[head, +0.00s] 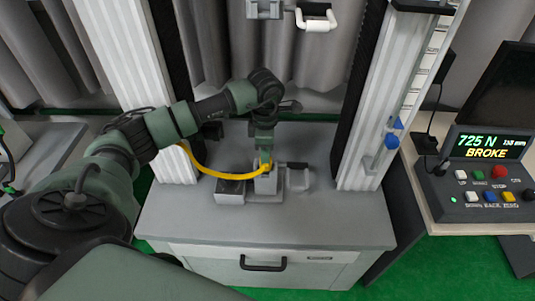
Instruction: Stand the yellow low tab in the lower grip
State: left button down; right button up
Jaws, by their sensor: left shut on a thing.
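My left gripper (264,151) points down over the lower grip (266,183), the grey block at the middle of the machine's base. It is shut on the yellow low tab (265,162), a small piece of yellow showing between the fingertips and the top of the lower grip. The tab looks about upright, but the fingers hide most of it. I cannot tell whether it sits inside the jaws or only above them. My right gripper is not in view.
A yellow curved strip (212,172) runs from behind my forearm to the lower grip. A grey box (230,190) and a handle (298,177) flank the grip. White columns (375,100) stand either side. The upper grip (264,9) hangs above. The console (486,165) reads "725 N BROKE".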

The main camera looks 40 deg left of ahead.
pick_arm(q)
jog(key=shift+f, duration=0.25)
jog(key=c, duration=1.4)
grip_release()
jog(key=shift+r+b, duration=0.7)
jog(key=shift+r, duration=3.25)
